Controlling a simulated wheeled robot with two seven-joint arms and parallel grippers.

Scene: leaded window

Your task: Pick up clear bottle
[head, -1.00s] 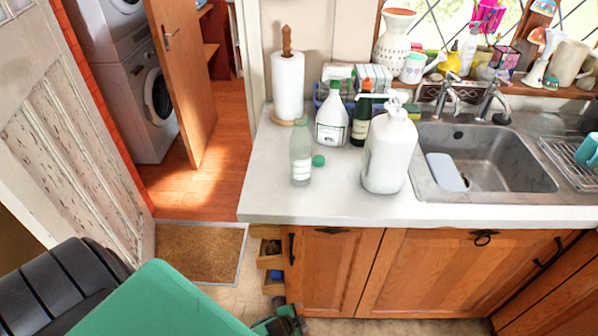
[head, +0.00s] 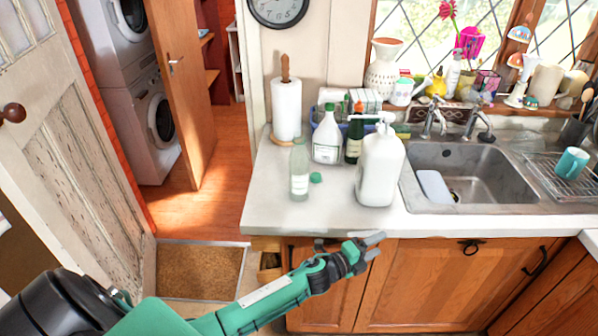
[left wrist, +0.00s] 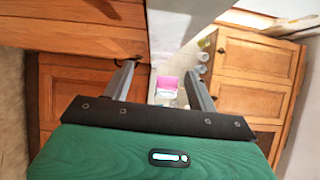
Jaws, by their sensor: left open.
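The clear bottle (head: 299,172) stands upright on the white counter (head: 270,215), near its left end, in the head view. It has a pale label and no cap on it. A green cap (head: 316,178) lies on the counter just right of it. My left gripper (head: 375,246) is in front of the cabinet, below the counter edge, to the right of and lower than the bottle. In the left wrist view my left gripper (left wrist: 160,80) is open with nothing between its fingers. My right gripper is not in view.
Close to the bottle stand a white pump jug (head: 380,170), a white bottle with green cap (head: 326,138), a dark bottle (head: 354,140) and a paper towel roll (head: 286,110). The sink (head: 465,175) is right. The counter's front left is bare.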

